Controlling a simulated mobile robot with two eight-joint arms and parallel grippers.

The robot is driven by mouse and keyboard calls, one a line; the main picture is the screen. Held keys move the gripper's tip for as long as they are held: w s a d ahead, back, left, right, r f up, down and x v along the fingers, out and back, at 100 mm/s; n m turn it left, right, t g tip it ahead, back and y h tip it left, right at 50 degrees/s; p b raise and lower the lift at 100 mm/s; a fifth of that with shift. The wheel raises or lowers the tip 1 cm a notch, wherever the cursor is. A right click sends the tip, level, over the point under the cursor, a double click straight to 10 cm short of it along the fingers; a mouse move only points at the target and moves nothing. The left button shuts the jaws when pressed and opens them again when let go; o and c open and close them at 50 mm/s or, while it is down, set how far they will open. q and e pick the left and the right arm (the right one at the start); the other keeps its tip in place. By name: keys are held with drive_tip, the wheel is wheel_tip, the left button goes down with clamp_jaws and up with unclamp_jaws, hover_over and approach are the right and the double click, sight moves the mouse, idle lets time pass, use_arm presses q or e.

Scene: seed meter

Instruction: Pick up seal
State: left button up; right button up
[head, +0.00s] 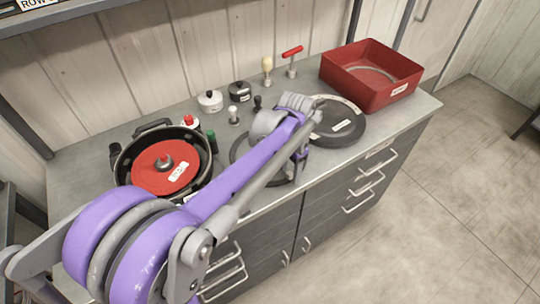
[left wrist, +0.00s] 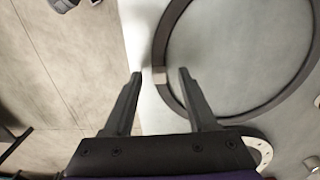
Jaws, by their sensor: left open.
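The seal appears to be a thin black ring (head: 233,150) lying flat on the grey bench top, partly hidden behind my left arm in the head view. In the left wrist view the ring (left wrist: 250,113) fills the right half, with a small pale tab (left wrist: 160,75) on its left edge. My left gripper (left wrist: 160,76) is open and empty, its two fingertips on either side of that tab and ring edge. I cannot tell how far above the ring the tips are. In the head view the left gripper (head: 299,158) is at the ring's right side.
A black pot with a red disc (head: 150,182) stands at left. A dark round plate (head: 345,125) lies right of the gripper. A red bin (head: 350,90) holding a grey ring stands back right. Small knobs and a red-handled tool (head: 292,60) line the back. The bench's front edge is close.

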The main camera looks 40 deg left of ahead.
use_arm(q)
drive_tip(key=shift+f, duration=0.3)
clamp_jaws()
idle(0.3)
